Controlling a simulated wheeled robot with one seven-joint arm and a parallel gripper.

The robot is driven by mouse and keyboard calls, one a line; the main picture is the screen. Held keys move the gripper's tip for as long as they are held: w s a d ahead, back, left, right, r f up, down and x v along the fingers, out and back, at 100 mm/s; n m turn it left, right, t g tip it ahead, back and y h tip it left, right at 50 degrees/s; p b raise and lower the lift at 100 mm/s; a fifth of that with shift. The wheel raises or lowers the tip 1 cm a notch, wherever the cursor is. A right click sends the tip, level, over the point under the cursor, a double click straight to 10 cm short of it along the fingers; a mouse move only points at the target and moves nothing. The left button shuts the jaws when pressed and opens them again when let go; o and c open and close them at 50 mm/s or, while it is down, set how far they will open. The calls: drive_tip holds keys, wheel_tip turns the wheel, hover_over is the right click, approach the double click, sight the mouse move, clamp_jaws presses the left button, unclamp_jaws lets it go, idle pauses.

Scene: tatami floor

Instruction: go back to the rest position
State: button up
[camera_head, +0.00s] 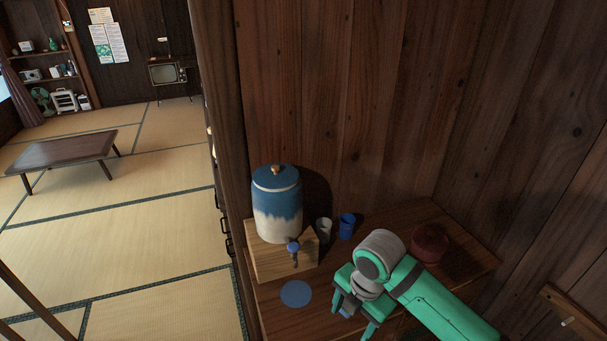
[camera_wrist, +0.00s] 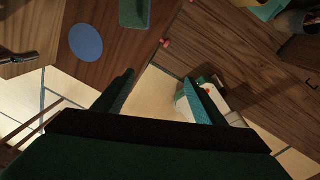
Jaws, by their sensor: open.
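My gripper (camera_head: 355,316) is at the front of the wooden cabinet top (camera_head: 272,315), to the right of a flat blue disc (camera_head: 296,293). In the wrist view my gripper (camera_wrist: 158,78) has its two fingers spread, with nothing between them but a view down past the cabinet edge to the floor. The blue disc (camera_wrist: 86,42) lies on the wood beyond the left finger. A flat green piece (camera_wrist: 134,12) shows at the top edge of the wrist view; I cannot tell what it is.
A blue and white dispenser (camera_head: 277,208) with a tap stands on a wooden box (camera_head: 270,262). A grey cup (camera_head: 324,230), a blue cup (camera_head: 347,226) and a dark red bowl (camera_head: 430,243) stand near the wall. Open tatami and a low table (camera_head: 65,155) lie left.

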drive_tip(key=w+a+r+m+t+y, duration=0.3)
drive_tip(key=a+r+m+t+y, duration=0.1)
drive_tip(key=a, duration=0.6)
drive_tip(key=w+a+r+m+t+y, duration=0.3)
drive_tip(key=a+r+m+t, duration=0.1)
drive_tip(key=a, duration=0.6)
drive_tip(key=w+a+r+m+t+y, duration=0.3)
drive_tip(key=w+a+m+t+y, duration=0.1)
drive_tip(key=a, duration=0.7)
drive_tip(key=s+d+f+m+t+h, duration=0.2)
drive_tip(key=s+d+f+m+h, duration=0.3)
drive_tip(key=s+f+m, duration=0.35)
drive_tip(key=s+d+f+m+t+h, duration=0.2)
drive_tip(key=s+d+f+m+h, duration=0.35)
drive_tip(key=s+f+m, duration=0.35)
drive_tip(key=s+d+n, duration=0.1)
drive_tip(key=s+d, duration=0.2)
drive_tip(key=s, duration=0.4)
drive_tip(key=s+d+n+g+h, duration=0.1)
drive_tip(key=s+d, duration=0.2)
drive_tip(key=s, duration=0.4)
drive_tip(key=s+d+n, duration=0.1)
drive_tip(key=s+d, duration=0.2)
drive_tip(key=s, duration=0.5)
drive_tip(key=shift+f, duration=0.2)
drive_tip(key=shift+h, duration=0.25)
